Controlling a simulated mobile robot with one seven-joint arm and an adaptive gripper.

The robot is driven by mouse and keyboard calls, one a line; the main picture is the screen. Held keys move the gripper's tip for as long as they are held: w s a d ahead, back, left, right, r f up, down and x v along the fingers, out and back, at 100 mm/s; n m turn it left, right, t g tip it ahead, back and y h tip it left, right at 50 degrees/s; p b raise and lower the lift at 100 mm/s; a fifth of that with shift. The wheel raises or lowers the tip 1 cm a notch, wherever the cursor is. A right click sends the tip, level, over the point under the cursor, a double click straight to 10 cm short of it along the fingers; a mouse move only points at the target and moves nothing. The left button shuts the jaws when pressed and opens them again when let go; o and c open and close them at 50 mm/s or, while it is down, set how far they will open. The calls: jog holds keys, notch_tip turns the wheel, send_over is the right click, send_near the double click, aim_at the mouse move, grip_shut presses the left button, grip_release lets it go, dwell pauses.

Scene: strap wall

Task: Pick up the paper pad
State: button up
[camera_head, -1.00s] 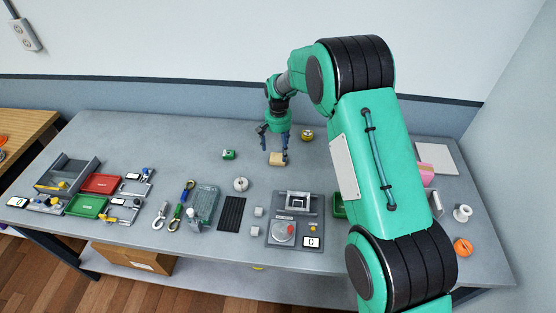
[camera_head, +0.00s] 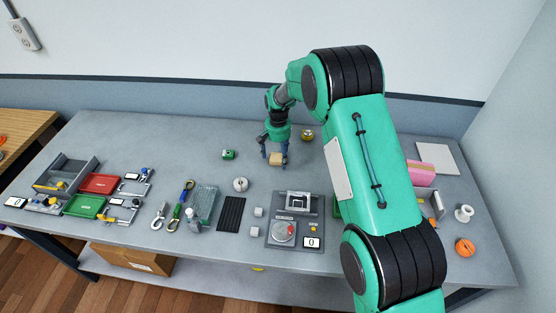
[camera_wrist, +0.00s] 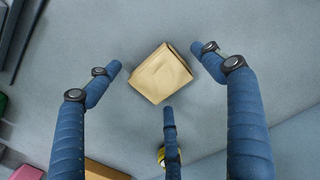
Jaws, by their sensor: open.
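The paper pad appears to be the small tan, squarish block (camera_head: 276,158) lying on the grey table; it also shows in the wrist view (camera_wrist: 161,75), where it sits turned at an angle. My gripper (camera_head: 275,154) is right over it, fingers pointing down. In the wrist view my gripper's three blue fingers (camera_wrist: 163,76) are spread around the pad, one at left, one at right and one below. Gaps show between the fingertips and the pad. My gripper is open and empty.
A yellow-and-dark round item (camera_head: 307,134) stands close behind and right of the pad. A small green item (camera_head: 228,154) lies to the left. A white disc (camera_head: 240,184) and a grey scale-like station (camera_head: 294,218) are nearer the front. The table just around the pad is clear.

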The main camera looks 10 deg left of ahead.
aim_at(278, 156)
dwell(0.3)
jog(key=c, duration=1)
jog(key=shift+o, duration=0.2)
jog(key=shift+r, duration=0.15)
notch_tip(278, 156, up, 10)
jog(key=p, duration=0.1)
